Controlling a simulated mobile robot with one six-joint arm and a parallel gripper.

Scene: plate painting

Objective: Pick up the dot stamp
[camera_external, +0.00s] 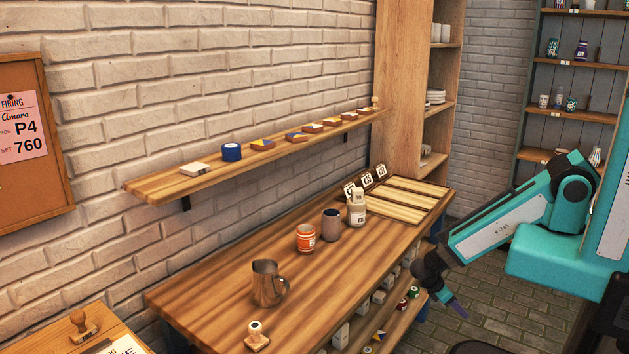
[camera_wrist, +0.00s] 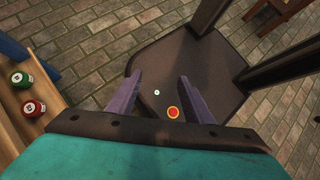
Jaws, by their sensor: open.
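A small stamp (camera_external: 257,337) with a wooden base and a pale knob with a dark dot on top stands at the table's front edge in the external view. I take it as the dot stamp, though its printing face is hidden. Another stamp (camera_external: 82,325) with a plain wooden handle stands on the lower left surface. My gripper (camera_external: 440,303) is open and empty, pointing down beyond the table's right edge, well away from both stamps. In the wrist view its purple fingers (camera_wrist: 160,80) are spread above a dark seat (camera_wrist: 205,65); neither stamp is recognisable there.
A wall shelf (camera_external: 155,188) runs above.

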